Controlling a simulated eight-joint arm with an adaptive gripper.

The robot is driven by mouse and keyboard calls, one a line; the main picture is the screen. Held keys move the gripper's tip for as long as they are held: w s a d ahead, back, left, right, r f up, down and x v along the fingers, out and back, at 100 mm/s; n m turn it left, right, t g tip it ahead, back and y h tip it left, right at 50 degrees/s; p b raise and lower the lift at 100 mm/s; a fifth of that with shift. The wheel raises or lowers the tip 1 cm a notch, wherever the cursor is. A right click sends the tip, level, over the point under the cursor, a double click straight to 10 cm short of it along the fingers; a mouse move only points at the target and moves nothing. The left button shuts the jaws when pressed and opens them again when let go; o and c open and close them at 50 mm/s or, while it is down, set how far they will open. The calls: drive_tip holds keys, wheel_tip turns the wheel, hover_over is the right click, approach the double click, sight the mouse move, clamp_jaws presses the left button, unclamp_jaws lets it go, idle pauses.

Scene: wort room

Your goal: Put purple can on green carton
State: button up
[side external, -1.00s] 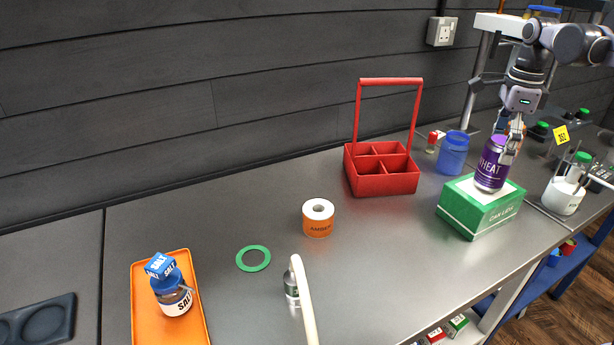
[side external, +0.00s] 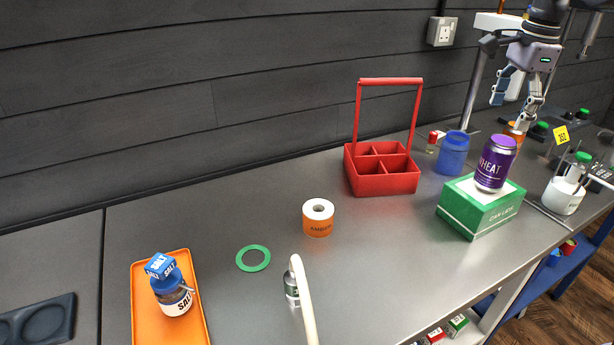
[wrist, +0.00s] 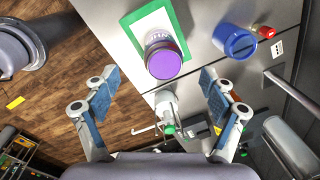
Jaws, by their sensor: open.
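In the wrist view the purple can (wrist: 163,58) is seen from above, standing on the green and white top of the carton (wrist: 139,25). My gripper (side external: 515,104) is open and empty, above and behind the can, clear of it. In the wrist view its two fingers (wrist: 153,98) are spread wide with nothing between them.
A blue cup (side external: 452,155) and a red divided caddy (side external: 381,183) stand left of the carton. A white pot (side external: 562,197) with tools stands to its right. An orange-labelled roll (side external: 318,222) and an orange tray (side external: 141,300) are farther left. The counter between is mostly clear.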

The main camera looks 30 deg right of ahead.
drive_tip(key=s+a+f+n+t, duration=0.3)
drive_tip(key=s+a+f+n, duration=0.1)
drive_tip(key=a+f+n, duration=0.3)
drive_tip(key=s+a+f+n+t, duration=0.3)
drive_tip(key=a+f+n, duration=0.4)
drive_tip(key=n, duration=0.9)
wheel_tip(320, 180, down, 4)
drive_tip(key=shift+s+a+r, duration=0.1)
drive_tip(key=shift+s+a, duration=0.1)
drive_tip(key=shift+s, duration=0.5)
